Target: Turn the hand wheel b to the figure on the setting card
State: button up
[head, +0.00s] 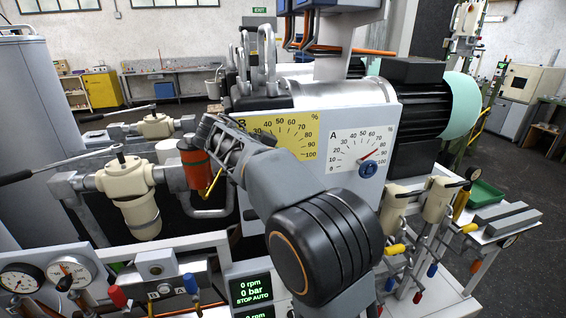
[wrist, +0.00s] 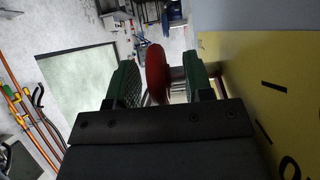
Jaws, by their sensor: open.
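The yellow scale plate B (head: 290,127) is on the front of the grey machine housing, its lower left part hidden behind my arm. It also fills the right of the wrist view (wrist: 285,75). A red wheel-like part (wrist: 157,72), which looks like hand wheel b, stands edge-on between the two green fingers of my gripper (wrist: 160,84) in the wrist view. Gaps show on both sides; the fingers are open. In the head view my gripper (head: 222,143) is at the plate's left edge and hides the wheel and the pointer of B. I see no setting card.
White scale A (head: 345,146) with a red pointer and blue hand wheel (head: 368,169) is right of B. An orange-red cylinder (head: 193,160) and a cream filter housing (head: 135,195) are left of my gripper. Gauges (head: 70,272) and a green display (head: 250,289) are in front.

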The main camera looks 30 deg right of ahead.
jog(key=p+v, duration=0.9)
jog(key=v, duration=0.4)
jog(key=shift+a+r, duration=0.25)
jog(key=shift+a, duration=0.05)
jog(key=shift+w, duration=0.1)
jog(key=shift+f, duration=0.1)
jog(key=s+d+f+n+t+y+b, duration=0.1)
jog(key=s+f+n+t+y+b, duration=0.1)
jog(key=s+f+n+y, duration=0.4)
jog(key=s+d+f+n+t+y+b, duration=0.1)
jog(key=s+f+n+t+y, duration=0.4)
jog(key=s+f+n, duration=0.6)
jog(key=s+n+b, duration=0.1)
jog(key=s+n, duration=0.1)
jog(key=n, duration=0.1)
jog(key=shift+d+f+y, duration=0.3)
jog(key=shift+f+y, duration=0.05)
jog(key=shift+y, duration=0.05)
